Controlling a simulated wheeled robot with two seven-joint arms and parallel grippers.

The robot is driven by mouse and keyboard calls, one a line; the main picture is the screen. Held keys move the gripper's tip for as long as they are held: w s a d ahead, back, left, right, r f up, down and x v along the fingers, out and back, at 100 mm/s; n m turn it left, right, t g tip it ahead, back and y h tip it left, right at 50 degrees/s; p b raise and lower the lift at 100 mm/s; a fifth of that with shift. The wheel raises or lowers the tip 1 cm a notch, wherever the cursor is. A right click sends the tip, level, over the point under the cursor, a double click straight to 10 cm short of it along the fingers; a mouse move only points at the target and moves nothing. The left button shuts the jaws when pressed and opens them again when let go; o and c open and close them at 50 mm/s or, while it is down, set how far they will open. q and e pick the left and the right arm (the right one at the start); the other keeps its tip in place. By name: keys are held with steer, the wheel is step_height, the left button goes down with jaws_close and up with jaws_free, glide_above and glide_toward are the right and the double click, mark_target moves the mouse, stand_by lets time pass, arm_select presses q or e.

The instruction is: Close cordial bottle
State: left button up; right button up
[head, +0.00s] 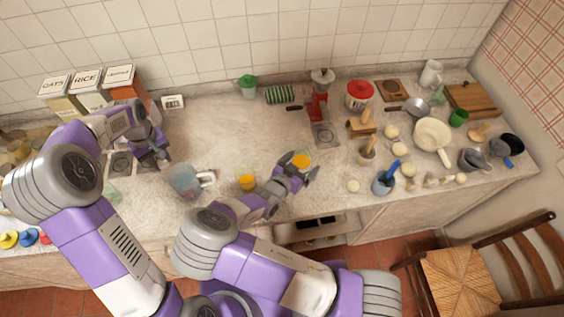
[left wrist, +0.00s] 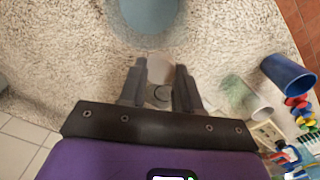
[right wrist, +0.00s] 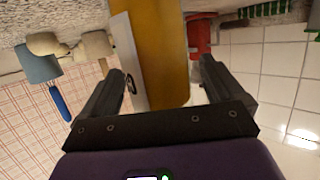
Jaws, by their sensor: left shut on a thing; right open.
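The cordial bottle, orange with a white label, stands large in the right wrist view (right wrist: 163,45), and its orange part shows in the head view (head: 301,160). My right gripper (head: 300,173) is open, its fingers spread with the bottle between or just beyond them; contact is not clear. My left gripper (head: 153,158) is well to the left, over the counter. In the left wrist view it is shut on a small pale piece (left wrist: 158,68), which looks like a cap. This piece is hidden in the head view. The bottle's top is not clear to see.
A blue-grey pitcher (head: 185,181) and a glass of orange drink (head: 247,183) stand between my grippers. A red grinder (head: 316,103) is behind the bottle.

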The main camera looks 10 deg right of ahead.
mark_target(301, 150)
steer(key=shift+c, duration=0.2)
steer(key=c, duration=1.5)
arm_select(q)
steer(key=shift+r+p, duration=0.55)
arm_select(e)
step_height(301, 150, up, 10)
steer(key=shift+r, duration=0.1)
